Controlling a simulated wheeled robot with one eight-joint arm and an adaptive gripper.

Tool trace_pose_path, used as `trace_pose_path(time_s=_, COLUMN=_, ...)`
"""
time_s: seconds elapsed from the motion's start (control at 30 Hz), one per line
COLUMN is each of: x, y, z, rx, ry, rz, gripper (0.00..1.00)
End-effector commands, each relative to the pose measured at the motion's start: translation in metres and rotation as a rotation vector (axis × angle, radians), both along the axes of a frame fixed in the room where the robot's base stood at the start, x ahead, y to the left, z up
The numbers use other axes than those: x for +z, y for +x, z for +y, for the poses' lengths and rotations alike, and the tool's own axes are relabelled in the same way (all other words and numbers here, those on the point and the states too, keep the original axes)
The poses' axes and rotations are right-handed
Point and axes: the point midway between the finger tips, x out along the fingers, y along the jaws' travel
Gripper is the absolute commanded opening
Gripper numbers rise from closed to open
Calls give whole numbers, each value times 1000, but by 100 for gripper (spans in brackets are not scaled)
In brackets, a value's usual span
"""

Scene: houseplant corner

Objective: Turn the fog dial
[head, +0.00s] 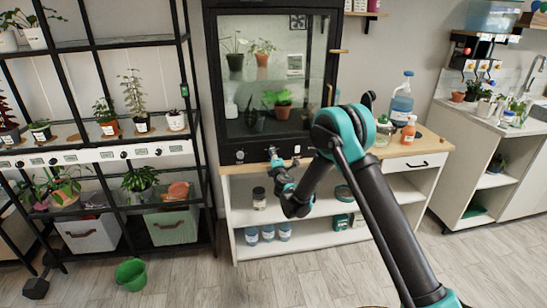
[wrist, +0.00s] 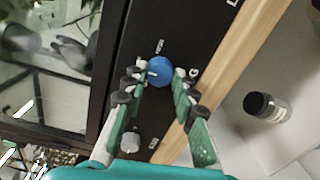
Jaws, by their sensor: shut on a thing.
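The blue dial (wrist: 158,72) sits on the dark control panel (wrist: 137,100) of the plant cabinet, with a pale mark on its face. A white label beside it is partly covered by a finger; a letter like G shows. My gripper (wrist: 156,80) has its green, dark-padded fingers on either side of the dial and is shut on it. In the head view my gripper (head: 274,154) is at the middle of the panel below the glass. The dial itself is hard to make out there.
A grey knob (wrist: 125,140) is close to one finger; it also shows left on the panel (head: 240,155). A wooden ledge (wrist: 205,80) runs along the panel. A black-lidded jar (wrist: 268,107) stands on the shelf below. A blue bottle (head: 402,104) stands right of the cabinet.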

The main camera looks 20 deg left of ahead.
Motion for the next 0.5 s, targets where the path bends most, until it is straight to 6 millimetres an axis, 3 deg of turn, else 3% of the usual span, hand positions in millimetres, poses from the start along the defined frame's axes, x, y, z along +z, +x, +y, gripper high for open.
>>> trace_pose_path(time_s=0.2, x=-1, y=-1, z=-1, rx=-1, ry=0, rz=1, gripper=0)
trace_pose_path(time_s=0.23, x=-1, y=-1, z=-1, rx=-1, ry=0, rz=1, gripper=30)
trace_pose_path(time_s=0.4, x=-1, y=0, z=-1, rx=-1, ry=0, rz=0, gripper=48)
trace_pose_path(time_s=0.5, x=0, y=0, z=0, rx=-1, ry=-1, rz=-1, gripper=48)
